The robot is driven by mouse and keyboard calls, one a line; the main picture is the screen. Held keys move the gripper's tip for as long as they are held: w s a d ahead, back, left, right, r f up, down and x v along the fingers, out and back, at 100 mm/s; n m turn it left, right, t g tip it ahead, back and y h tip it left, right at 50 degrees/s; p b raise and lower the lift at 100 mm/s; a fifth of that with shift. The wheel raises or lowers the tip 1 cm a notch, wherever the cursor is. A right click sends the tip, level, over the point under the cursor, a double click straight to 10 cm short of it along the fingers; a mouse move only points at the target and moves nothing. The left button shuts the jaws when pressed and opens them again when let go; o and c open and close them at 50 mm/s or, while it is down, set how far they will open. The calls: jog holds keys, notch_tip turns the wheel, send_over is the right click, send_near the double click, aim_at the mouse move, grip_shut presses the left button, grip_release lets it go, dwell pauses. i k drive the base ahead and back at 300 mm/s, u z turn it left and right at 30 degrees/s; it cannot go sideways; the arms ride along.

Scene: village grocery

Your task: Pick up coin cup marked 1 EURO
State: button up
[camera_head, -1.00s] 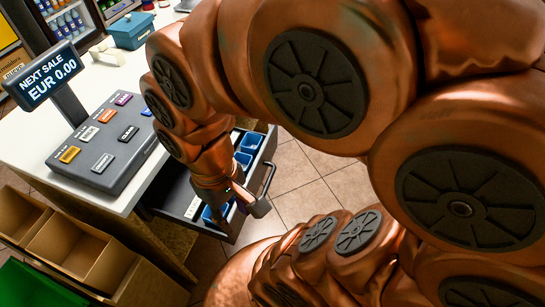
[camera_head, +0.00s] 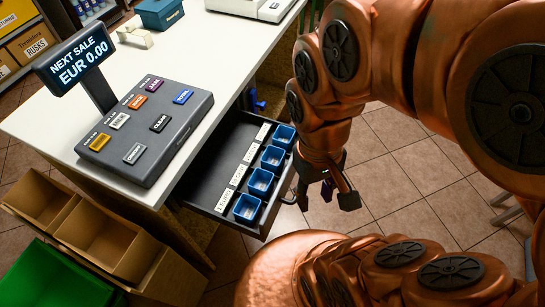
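Several blue coin cups stand in a row in the open black drawer (camera_head: 196,190), under the counter. The cups run from the nearest cup (camera_head: 246,207) to the farthest cup (camera_head: 284,135), each beside a white label. The nearest label (camera_head: 224,200) seems to end in EURO, but its number is too small to read surely, so I cannot tell for certain which cup is marked 1 EURO. My gripper (camera_head: 327,201) is to the right of the drawer front, with its fingers spread and pointing down. No cup shows between them.
The drawer's handle (camera_head: 291,194) is close to my gripper. A cash register keypad (camera_head: 150,135) and its display (camera_head: 78,60) stand on the white counter (camera_head: 215,60). Cardboard boxes (camera_head: 105,240) and a green crate (camera_head: 50,280) are at lower left. Tiled floor lies open on the right.

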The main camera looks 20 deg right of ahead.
aim_at(247, 210)
jog(key=u, duration=2.4)
jog(key=k, duration=0.9)
jog(key=u, duration=0.7)
jog(key=i, duration=0.5)
